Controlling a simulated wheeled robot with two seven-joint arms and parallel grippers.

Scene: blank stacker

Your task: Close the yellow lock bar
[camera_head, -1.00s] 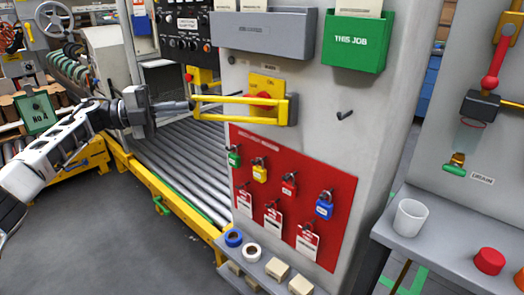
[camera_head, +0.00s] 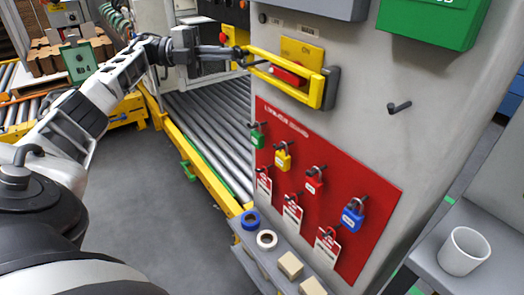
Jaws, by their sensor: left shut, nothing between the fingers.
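The yellow lock bar (camera_head: 290,62) is a U-shaped frame on the grey cabinet. Its right end meets a dark mount (camera_head: 331,88), and its left end reaches to about the cabinet's left edge. Behind it are a yellow plate (camera_head: 305,49) and a red switch handle (camera_head: 288,74), partly covered by the bar. My left gripper (camera_head: 238,54) is shut and empty, with its fingertips at the bar's left end. I cannot tell whether they touch it. My right gripper is not in view.
A red board (camera_head: 345,190) with several padlocks and tags is below the bar. A black peg (camera_head: 399,107) sticks out to the right. A roller conveyor (camera_head: 210,125) runs behind the arm. A shelf with tape rolls (camera_head: 267,239) and a white cup (camera_head: 463,251) are lower down.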

